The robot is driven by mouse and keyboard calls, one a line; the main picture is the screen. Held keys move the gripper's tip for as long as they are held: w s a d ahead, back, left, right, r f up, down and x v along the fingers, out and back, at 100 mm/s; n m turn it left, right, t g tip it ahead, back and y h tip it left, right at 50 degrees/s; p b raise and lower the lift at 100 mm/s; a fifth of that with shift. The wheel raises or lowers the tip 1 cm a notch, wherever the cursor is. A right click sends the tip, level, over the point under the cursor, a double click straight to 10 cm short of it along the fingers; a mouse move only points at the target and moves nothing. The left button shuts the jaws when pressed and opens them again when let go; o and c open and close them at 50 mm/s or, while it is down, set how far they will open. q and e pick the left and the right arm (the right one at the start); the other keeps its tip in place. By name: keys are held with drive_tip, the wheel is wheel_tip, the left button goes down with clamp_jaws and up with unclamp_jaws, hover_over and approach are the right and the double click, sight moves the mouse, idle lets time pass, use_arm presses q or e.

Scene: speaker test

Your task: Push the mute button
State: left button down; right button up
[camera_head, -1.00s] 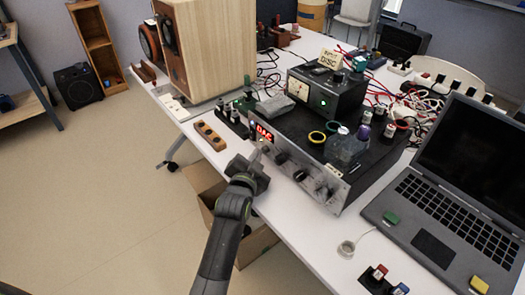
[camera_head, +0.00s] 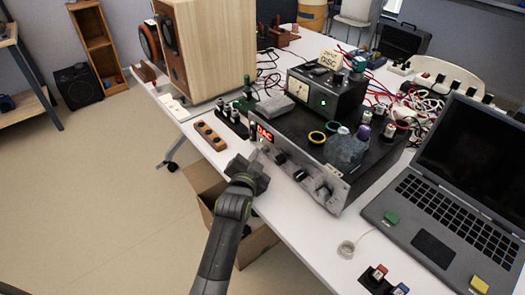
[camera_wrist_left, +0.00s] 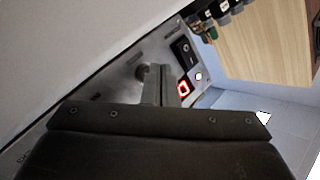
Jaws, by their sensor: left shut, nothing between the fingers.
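The silver-fronted amplifier (camera_head: 297,171) stands on the white table with a red lit "DAC" display at its left end. I cannot tell which control is the mute button; the fingers hide part of the panel. My left gripper (camera_head: 261,158) is shut and empty, its tips close at the panel below the display. In the left wrist view its fingers (camera_wrist_left: 160,84) overlap the panel; contact is unclear.
A wooden speaker (camera_head: 211,50) stands behind at the left. A wooden block with holes (camera_head: 211,136) and several plugs lie near the amplifier's left end. A black meter box (camera_head: 325,95) sits on top of the amplifier. A laptop (camera_head: 452,190) is at the right.

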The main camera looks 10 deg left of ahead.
use_arm(q)
drive_tip(key=shift+w+d, duration=0.1)
idle(0.4)
drive_tip(key=shift+w+d+r, duration=0.1)
drive_tip(key=shift+w+d, duration=0.05)
drive_tip(key=shift+w, duration=0.1)
idle(0.3)
